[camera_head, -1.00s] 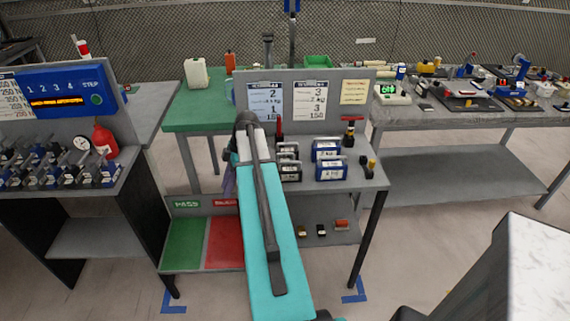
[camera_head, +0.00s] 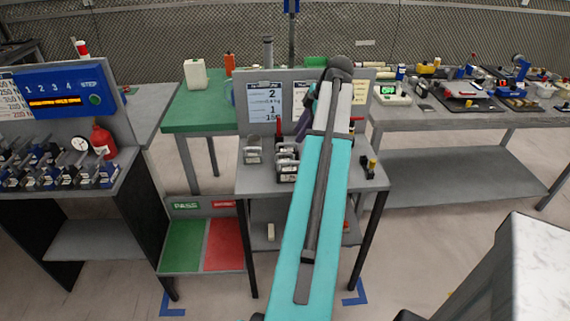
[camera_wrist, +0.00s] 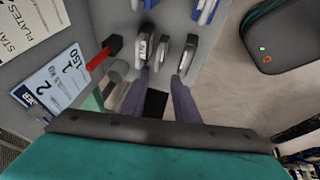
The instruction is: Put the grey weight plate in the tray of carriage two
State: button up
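My gripper (camera_wrist: 162,85) points down over the middle bench. Its two purple fingers are spread apart, with nothing clearly gripped between them. Ahead of the fingertips stand grey-and-black block-like pieces (camera_wrist: 188,52) with pale labels. In the head view, one grey piece (camera_head: 253,150) stands at the bench's left, and darker ones (camera_head: 287,168) stand just left of my arm. Blue pieces (camera_wrist: 206,8) show at the top of the wrist view; my arm hides them in the head view. I cannot tell which piece is the grey weight plate, or which tray belongs to carriage two.
A red-handled tool (camera_wrist: 100,60) stands close left of the fingers, beside the upright sign panel (camera_head: 265,103). Green and red bins (camera_head: 183,245) sit low at the left. A cluttered bench (camera_head: 455,110) stands right, and a blue control panel (camera_head: 62,90) left.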

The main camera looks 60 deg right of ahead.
aim_at(284, 154)
jog(key=shift+w+f, duration=0.1)
jog(key=shift+f, duration=0.05)
jog(key=p+x, duration=0.1)
jog(key=x, duration=0.7)
dwell(0.5)
jog(key=shift+f, duration=0.15)
jog(key=shift+a+p, duration=0.1)
jog(key=shift+p, duration=0.2)
jog(key=shift+p+x, duration=0.9)
jog(key=shift+x, duration=1.75)
jog(key=shift+w, duration=0.1)
grip_shut()
